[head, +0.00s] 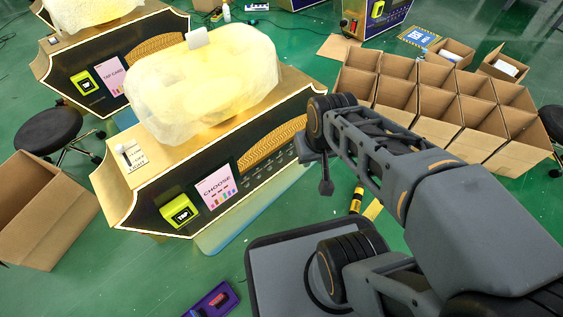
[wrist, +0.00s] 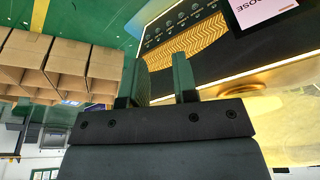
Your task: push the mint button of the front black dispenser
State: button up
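The front black dispenser (head: 150,215) is a gold-edged black cabinet with a pale wrapped lump on top. Its sloped front has a yellow-green TAP reader, a CHOOSE screen (head: 216,187) with coloured bars, and a gold wavy panel. Small dark round buttons (head: 262,181) lie in rows below that panel. They also show in the wrist view (wrist: 180,22), beyond my fingers; I cannot tell which is mint. My gripper (head: 325,187) hangs just right of the dispenser front. In the wrist view my gripper (wrist: 159,78) has two parted fingers with nothing between them, apart from the panel.
Open cardboard boxes (head: 430,105) stand in a block at the back right. Another box (head: 40,215) and a black stool (head: 48,130) are at the left. A second dispenser (head: 75,75) stands behind. A purple tray (head: 212,300) lies low in front. Green floor is clear between.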

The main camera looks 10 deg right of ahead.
grip_shut()
dwell(1.4)
